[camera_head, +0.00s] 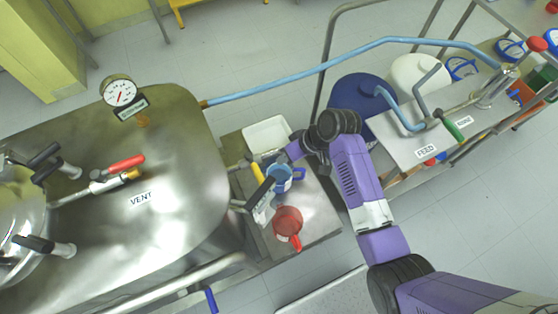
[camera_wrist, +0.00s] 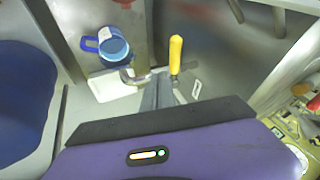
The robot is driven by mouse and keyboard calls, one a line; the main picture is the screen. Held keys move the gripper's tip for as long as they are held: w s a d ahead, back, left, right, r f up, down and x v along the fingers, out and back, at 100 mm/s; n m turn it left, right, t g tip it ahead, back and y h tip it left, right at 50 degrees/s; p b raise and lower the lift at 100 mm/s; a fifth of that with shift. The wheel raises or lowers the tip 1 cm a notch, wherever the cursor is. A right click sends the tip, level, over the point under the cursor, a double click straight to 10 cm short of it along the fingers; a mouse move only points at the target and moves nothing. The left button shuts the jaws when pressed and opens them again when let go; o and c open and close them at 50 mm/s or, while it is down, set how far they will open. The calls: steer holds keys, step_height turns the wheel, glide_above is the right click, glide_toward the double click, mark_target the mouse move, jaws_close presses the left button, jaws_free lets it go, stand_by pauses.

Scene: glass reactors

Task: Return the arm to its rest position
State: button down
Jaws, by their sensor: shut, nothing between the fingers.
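My purple arm (camera_head: 350,175) reaches up from the bottom right of the head view and bends at a dark joint over the small side table. My gripper (camera_head: 293,152) points left beside the table's blue mug, partly hidden by the arm. In the wrist view the dark fingers of my gripper (camera_wrist: 161,92) are together, with nothing between them. The blue mug (camera_head: 279,179) shows in the wrist view (camera_wrist: 112,46) beyond the fingertips to the left. A yellow handle (camera_wrist: 175,52) stands just beyond the fingertips to the right.
A red mug (camera_head: 287,222) and a white tray (camera_head: 267,133) are on the side table (camera_head: 318,212). A steel vessel (camera_head: 165,215) with a gauge (camera_head: 119,93) fills the left. A blue drum (camera_head: 352,95) and the FEED cart (camera_head: 405,143) stand right. Floor is clear at top centre.

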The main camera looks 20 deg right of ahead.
steer(key=shift+v, duration=2.5)
steer(key=shift+s, duration=0.1)
steer(key=w+d+r+m+t+h, duration=0.2)
steer(key=w+d+r+t, duration=0.25)
steer(key=w+t, duration=0.2)
steer(key=s+r+m+t+h, duration=0.2)
steer(key=s+r+t+h, duration=0.1)
steer(key=s+r, duration=0.1)
steer(key=s+a+r, duration=0.1)
steer(key=s+r, duration=0.2)
steer(key=s, duration=0.7)
steer(key=s+a+r+n+t, duration=0.1)
steer(key=s+a+r, duration=0.1)
steer(key=s, duration=0.9)
steer(key=s+a+r+n+t+b, duration=0.1)
steer(key=s+r, duration=0.4)
steer(key=s, duration=0.6)
steer(key=shift+s+a, duration=0.25)
steer(key=shift+a, duration=0.15)
